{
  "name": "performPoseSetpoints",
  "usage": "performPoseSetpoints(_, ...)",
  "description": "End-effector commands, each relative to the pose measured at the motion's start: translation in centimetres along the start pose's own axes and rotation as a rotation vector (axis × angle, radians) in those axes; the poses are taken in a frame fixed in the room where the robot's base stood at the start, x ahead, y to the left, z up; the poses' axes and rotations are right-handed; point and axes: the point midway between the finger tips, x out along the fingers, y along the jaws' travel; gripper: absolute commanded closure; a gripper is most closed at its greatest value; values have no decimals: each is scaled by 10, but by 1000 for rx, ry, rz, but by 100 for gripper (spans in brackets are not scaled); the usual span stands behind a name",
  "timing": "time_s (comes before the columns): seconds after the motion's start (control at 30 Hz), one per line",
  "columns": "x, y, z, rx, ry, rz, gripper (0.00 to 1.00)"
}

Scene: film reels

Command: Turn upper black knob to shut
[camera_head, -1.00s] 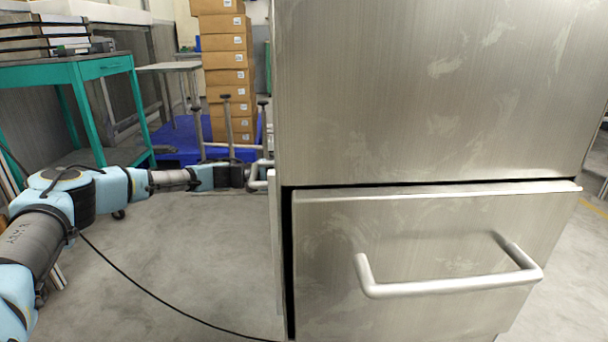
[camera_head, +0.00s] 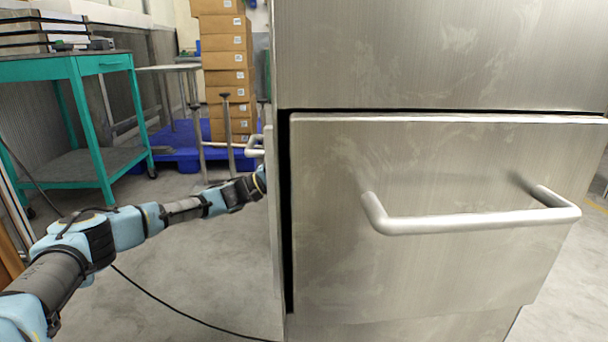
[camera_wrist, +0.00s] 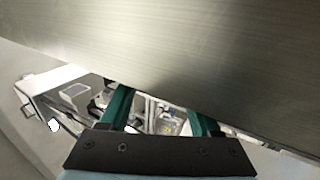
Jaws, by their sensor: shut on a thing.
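My gripper's two teal fingers (camera_wrist: 162,112) show in the wrist view, with the black mount below them. Their tips run under the edge of a brushed steel panel (camera_wrist: 190,50). The fingers stand apart, and what lies between their tips is hidden. In the head view my arm reaches from the lower left to the left side of the steel machine (camera_head: 430,55), where its far end is partly hidden by the machine's edge. I cannot see the upper black knob in either view.
The machine's lower front panel (camera_head: 330,250) has a protruding bar handle (camera_head: 475,221). Another bar (camera_head: 255,147) sticks out at its left side. A teal table (camera_head: 100,65), a stack of boxes (camera_head: 226,60) and a blue pallet (camera_head: 180,150) stand behind.

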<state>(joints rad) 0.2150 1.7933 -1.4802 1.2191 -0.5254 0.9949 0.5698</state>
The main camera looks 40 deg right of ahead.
Motion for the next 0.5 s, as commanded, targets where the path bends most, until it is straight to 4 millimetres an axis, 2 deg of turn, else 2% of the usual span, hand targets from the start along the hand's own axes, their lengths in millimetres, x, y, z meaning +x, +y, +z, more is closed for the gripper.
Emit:
performPoseSetpoints(0.03,-3,-9,1,-3,-1,42,92)
performPoseSetpoints(0.5,-1,-8,1,-1,-2,297,92)
